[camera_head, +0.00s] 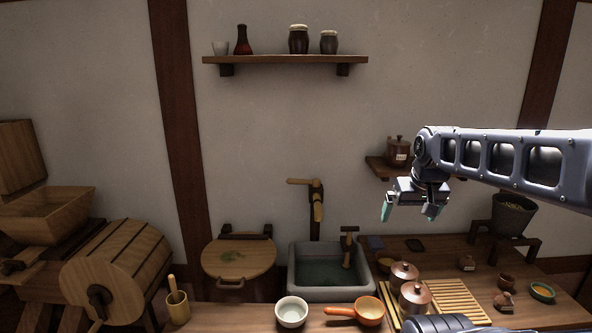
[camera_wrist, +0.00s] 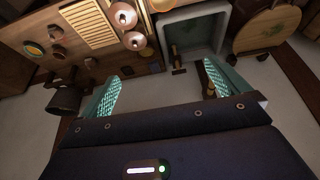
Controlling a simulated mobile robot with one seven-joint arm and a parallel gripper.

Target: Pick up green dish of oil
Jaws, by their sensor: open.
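The green dish of oil (camera_head: 542,293) is a small round teal bowl with orange-yellow oil in it. It sits on the wooden counter (camera_head: 450,250) at the far right in the head view. In the wrist view the dish (camera_wrist: 34,49) shows small at the upper left. My gripper (camera_head: 409,209) is open and empty, with its teal fingers apart. It hangs high above the counter, to the left of the dish and well away from it. The fingers also show in the wrist view (camera_wrist: 165,88), with nothing between them.
Lidded copper pots (camera_head: 415,300) and a slatted board (camera_head: 460,303) stand left of the dish. A small brown cup (camera_head: 506,281) and a small brown lidded jar (camera_head: 504,302) are close to it. A dark bucket (camera_head: 512,216) stands behind. A stone sink (camera_head: 330,287) is at centre.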

